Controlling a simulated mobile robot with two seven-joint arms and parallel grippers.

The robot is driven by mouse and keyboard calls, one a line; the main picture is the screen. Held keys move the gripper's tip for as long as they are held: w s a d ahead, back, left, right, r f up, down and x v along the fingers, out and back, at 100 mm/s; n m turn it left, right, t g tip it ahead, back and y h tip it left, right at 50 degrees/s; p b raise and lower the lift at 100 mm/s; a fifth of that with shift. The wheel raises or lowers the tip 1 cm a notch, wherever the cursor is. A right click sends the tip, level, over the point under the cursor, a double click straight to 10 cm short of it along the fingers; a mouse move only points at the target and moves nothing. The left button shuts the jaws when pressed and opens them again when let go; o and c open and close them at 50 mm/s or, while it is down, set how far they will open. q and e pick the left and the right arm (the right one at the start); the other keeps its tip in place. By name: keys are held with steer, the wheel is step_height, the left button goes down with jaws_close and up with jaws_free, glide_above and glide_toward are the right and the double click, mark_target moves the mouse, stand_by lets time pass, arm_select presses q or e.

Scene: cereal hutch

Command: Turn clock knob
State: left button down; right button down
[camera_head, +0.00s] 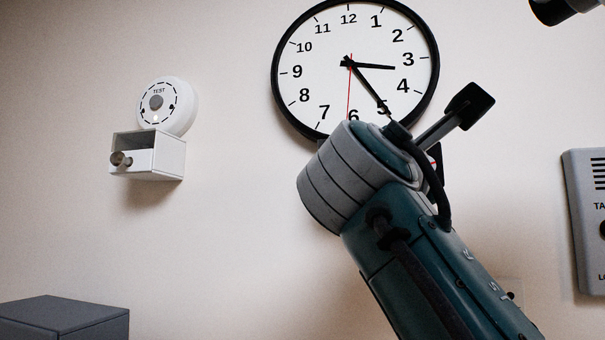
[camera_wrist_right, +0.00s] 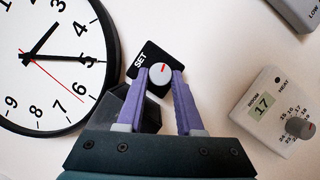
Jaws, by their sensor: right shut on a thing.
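The clock (camera_head: 355,72) is round and black-rimmed on the wall in the head view, and it also shows at the left of the wrist view (camera_wrist_right: 45,60). Beside its rim in the wrist view is a black plate (camera_wrist_right: 146,54) marked SET. The small white clock knob (camera_wrist_right: 160,73) with a red mark sits on that plate. My right gripper (camera_wrist_right: 161,79) is shut on the knob, with one purple finger at each side. In the head view my right arm covers the clock's lower right edge and hides the knob. My left gripper is not in view.
A thermostat (camera_wrist_right: 262,108) reading 17, with its own knob, is right of the fingers. A grey panel (camera_head: 585,215) is at the head view's right edge. A round TEST device (camera_head: 175,95) and a small white box (camera_head: 160,160) are on the left wall. A grey box (camera_head: 65,312) stands lower left.

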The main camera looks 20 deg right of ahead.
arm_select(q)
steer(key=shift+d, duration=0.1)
arm_select(e)
steer(key=c, duration=0.5)
jaws_free()
steer(key=shift+c, duration=0.2)
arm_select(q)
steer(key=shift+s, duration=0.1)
